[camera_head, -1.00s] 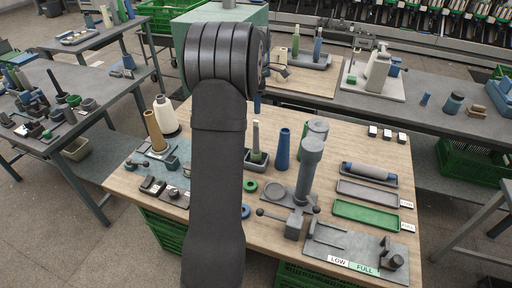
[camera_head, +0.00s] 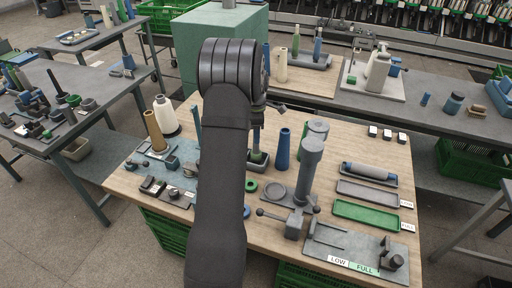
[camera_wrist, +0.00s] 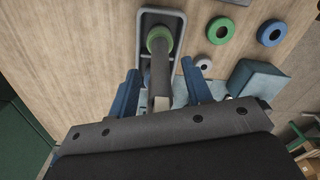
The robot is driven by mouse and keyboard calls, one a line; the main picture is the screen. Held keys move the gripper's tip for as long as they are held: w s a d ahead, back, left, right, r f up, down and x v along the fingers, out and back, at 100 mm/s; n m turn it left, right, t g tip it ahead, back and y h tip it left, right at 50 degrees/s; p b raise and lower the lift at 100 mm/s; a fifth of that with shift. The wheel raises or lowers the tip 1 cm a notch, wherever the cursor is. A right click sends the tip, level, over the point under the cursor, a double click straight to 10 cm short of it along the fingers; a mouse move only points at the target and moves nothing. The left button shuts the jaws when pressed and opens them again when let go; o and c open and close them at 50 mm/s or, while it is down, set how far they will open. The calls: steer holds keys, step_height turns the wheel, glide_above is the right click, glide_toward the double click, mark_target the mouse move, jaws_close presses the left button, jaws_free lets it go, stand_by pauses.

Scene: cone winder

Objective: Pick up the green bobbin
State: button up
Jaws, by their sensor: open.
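The green bobbin (camera_wrist: 160,40) stands in a small grey tray (camera_wrist: 181,22) in the wrist view. Its green foot is at the tray's far end and its grey stem rises toward the camera. My gripper (camera_wrist: 158,72) is open, with one blue finger on each side of the stem. I cannot tell whether either finger touches it. In the head view, my gripper (camera_head: 258,120) is above the tray, and the bobbin's green foot (camera_head: 258,156) shows below. My arm hides part of this area.
A dark blue cone (camera_head: 282,150) stands just right of the bobbin. A green ring (camera_head: 251,186) lies in front. A grey post fixture (camera_head: 309,165) is farther right, near a green tray (camera_head: 366,215). A brown cone (camera_head: 154,132) stands left.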

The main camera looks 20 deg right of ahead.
jaws_close()
stand_by(0.3)
steer(key=shift+r, duration=1.35)
steer(key=shift+s+d+r, duration=0.15)
steer(key=shift+r, duration=0.7)
steer(key=s+d+r, duration=0.5)
steer(key=s+r, duration=0.5)
steer(key=r, duration=0.2)
steer(key=shift+d+r, duration=0.15)
steer(key=shift+r, duration=0.25)
